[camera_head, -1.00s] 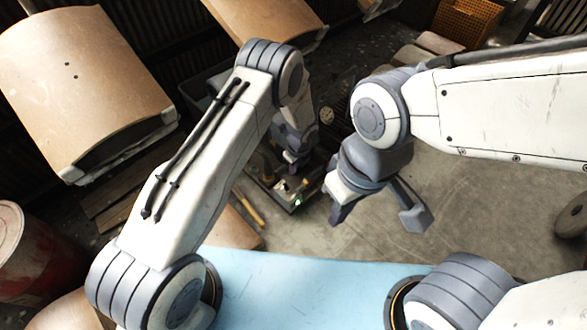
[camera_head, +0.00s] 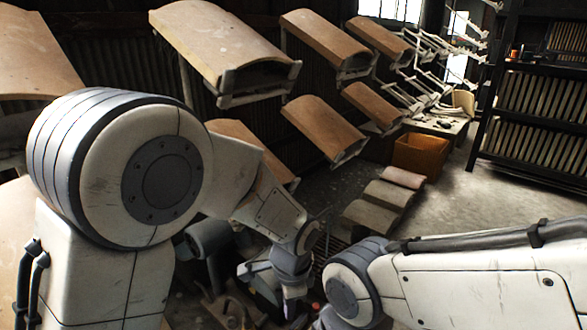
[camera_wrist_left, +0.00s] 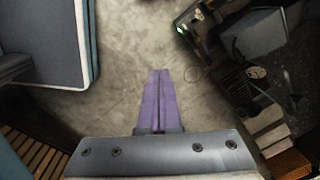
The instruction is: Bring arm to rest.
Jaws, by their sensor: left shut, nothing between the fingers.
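My left gripper (camera_head: 294,293) hangs at the end of my left arm, low in the middle of the head view, pointing down. In the left wrist view its purple fingers (camera_wrist_left: 158,100) lie together with nothing between them, above a grey concrete floor (camera_wrist_left: 130,50). My right arm comes in from the lower right of the head view. Its fingers lie below the picture's edge and are hidden.
Brown curved panels (camera_head: 225,45) hang on racks at the back. An orange crate (camera_head: 420,155) stands near padded blocks (camera_head: 380,195). A dark shelf rack (camera_head: 535,110) is at the right. Bare floor (camera_head: 470,195) lies between. In the wrist view, cluttered equipment (camera_wrist_left: 250,70) is at right.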

